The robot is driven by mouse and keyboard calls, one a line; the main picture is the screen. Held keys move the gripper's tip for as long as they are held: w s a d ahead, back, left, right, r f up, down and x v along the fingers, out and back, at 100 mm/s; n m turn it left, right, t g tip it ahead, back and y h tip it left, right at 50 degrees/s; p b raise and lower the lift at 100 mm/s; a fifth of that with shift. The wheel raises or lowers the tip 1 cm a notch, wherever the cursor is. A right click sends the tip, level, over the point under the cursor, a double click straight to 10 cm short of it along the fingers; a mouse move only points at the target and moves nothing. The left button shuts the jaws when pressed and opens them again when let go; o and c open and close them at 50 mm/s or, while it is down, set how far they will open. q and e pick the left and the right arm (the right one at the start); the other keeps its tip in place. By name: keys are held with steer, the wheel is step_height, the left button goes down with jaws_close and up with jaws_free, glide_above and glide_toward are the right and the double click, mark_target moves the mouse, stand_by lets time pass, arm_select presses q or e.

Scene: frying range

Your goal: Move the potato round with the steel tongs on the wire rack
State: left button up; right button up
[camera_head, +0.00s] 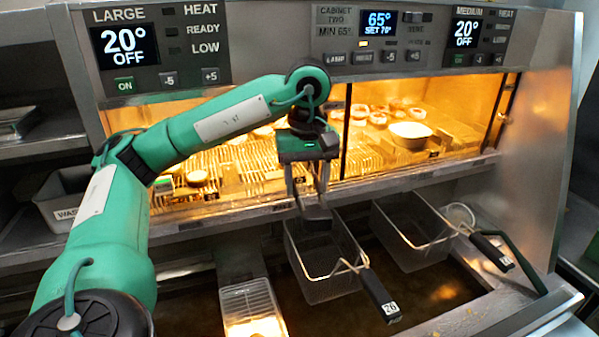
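My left gripper (312,205) hangs pointing down in front of the heated cabinet's lower edge, above the left fry basket. Its two pale fingers stand apart near the palm, and a dark piece shows at their lower end. I cannot tell whether they grip anything. A wire rack (228,178) lies inside the lit cabinet, left of the gripper. I cannot make out the steel tongs clearly. My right gripper is not in view.
Two wire baskets, left (322,262) and right (412,232), hang over the dark oil with handles toward me. A white bowl (410,130) and several round pieces are in the cabinet's right side. A lit tray (250,300) is front centre; a grey bin (62,198) is left.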

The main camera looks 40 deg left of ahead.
arm_select(q)
steer(key=s+d, duration=0.2)
steer(key=d, duration=0.1)
steer(key=s+d, duration=0.1)
steer(key=d, duration=0.3)
steer(key=s+d, duration=0.2)
steer(key=d, duration=0.2)
steer(key=shift+s+r, duration=0.35)
